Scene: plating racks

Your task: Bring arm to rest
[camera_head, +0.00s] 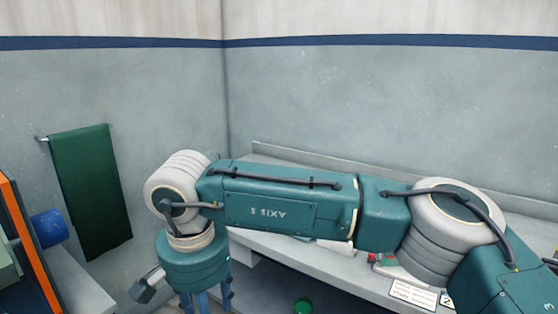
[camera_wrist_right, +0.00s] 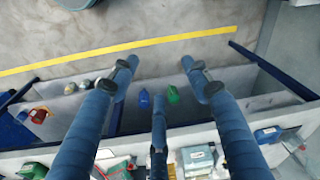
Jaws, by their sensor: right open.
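My right arm (camera_head: 280,205), teal with pale grey joints, stretches across the head view from the lower right to the left and bends down at its wrist. My right gripper (camera_head: 205,303) hangs at the bottom edge, its blue fingers partly cut off by the frame. In the right wrist view the gripper (camera_wrist_right: 160,76) shows several blue fingers spread apart. It is open, with nothing between the fingers. A blue bottle (camera_wrist_right: 144,98) and a green bottle (camera_wrist_right: 173,94) lie beyond the fingers, apart from them. My left gripper is not in view.
A long grey bench (camera_head: 310,251) runs along the back wall, behind and below the arm. A green towel (camera_head: 91,190) hangs on the left wall. An orange-edged unit (camera_head: 30,246) stands at the left. Boxes (camera_wrist_right: 197,160) and a yellow floor line (camera_wrist_right: 120,50) show in the wrist view.

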